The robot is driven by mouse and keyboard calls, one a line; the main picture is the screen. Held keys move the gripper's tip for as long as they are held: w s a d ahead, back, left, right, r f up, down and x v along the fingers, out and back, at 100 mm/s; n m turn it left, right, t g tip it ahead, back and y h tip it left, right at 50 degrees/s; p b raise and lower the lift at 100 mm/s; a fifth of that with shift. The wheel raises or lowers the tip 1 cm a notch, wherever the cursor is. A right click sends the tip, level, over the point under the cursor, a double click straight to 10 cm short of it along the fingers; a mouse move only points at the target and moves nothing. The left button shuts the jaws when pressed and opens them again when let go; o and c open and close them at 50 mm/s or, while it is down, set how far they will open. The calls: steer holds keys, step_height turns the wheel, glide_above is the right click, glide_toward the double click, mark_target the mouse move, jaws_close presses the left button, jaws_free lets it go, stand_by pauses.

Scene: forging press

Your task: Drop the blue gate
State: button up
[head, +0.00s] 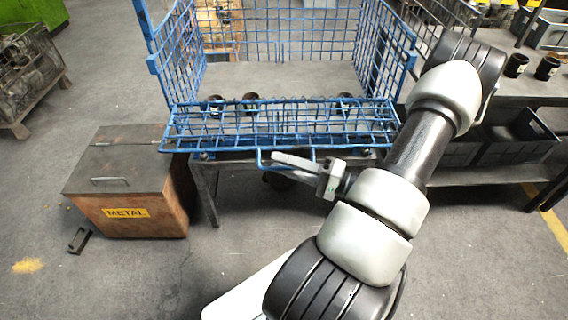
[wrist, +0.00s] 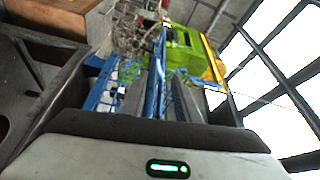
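The blue gate (head: 280,125) is the wire-mesh front panel of a blue mesh cage (head: 185,75). It leans outward at a low angle across the cage front, with a blue loop handle (head: 262,160) along its near edge. My gripper (head: 292,162) is at this handle, reaching in from the right. In the wrist view, a blue bar of the gate (wrist: 157,85) lies between my two grey fingers, which appear closed on it. Several dark cylindrical parts (head: 250,103) show inside the cage, partly behind the mesh.
The cage stands on a dark metal table (head: 206,190). A brown box marked METAL (head: 125,190) stands at left, with a small dark bracket (head: 79,240) on the floor. At right is a bench with black cups (head: 547,68) and dark crates (head: 515,140). The front floor is clear.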

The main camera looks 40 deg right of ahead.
steer(key=p+v, duration=0.2)
steer(key=v, duration=1.5)
steer(key=shift+s, duration=0.25)
